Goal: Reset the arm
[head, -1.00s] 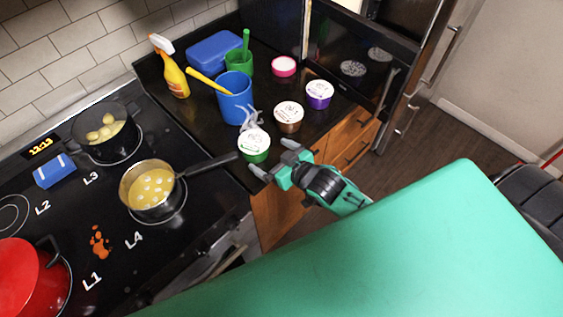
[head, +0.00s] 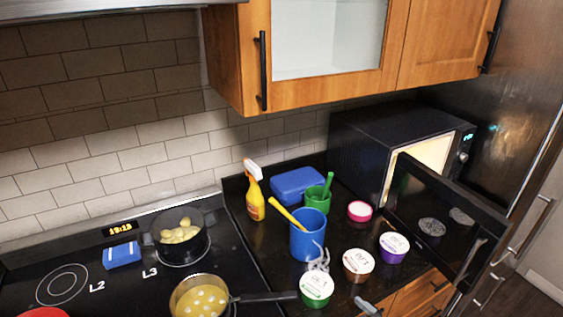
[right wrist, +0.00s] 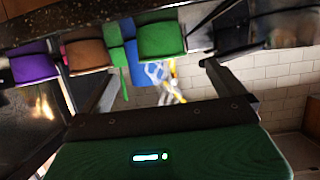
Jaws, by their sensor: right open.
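My right gripper (right wrist: 138,72) shows in the right wrist view with its two fingers spread wide and nothing held between them. In the head view only a grey fingertip of it (head: 367,306) shows at the bottom edge, just right of the green-based cup (head: 316,288). The rest of that arm is out of the head view. In the right wrist view, which is upside down, the green cup (right wrist: 161,38), brown cup (right wrist: 86,52) and purple cup (right wrist: 32,64) lie beyond the fingers. My left gripper is not in view.
The brown cup (head: 358,264) and purple cup (head: 393,247) stand on the dark counter. Behind are a blue utensil cup (head: 308,238), spray bottle (head: 254,198) and open microwave (head: 375,150). A pan (head: 200,299) and a pot (head: 180,240) stand on the stove. A wooden cabinet (head: 235,60) hangs above.

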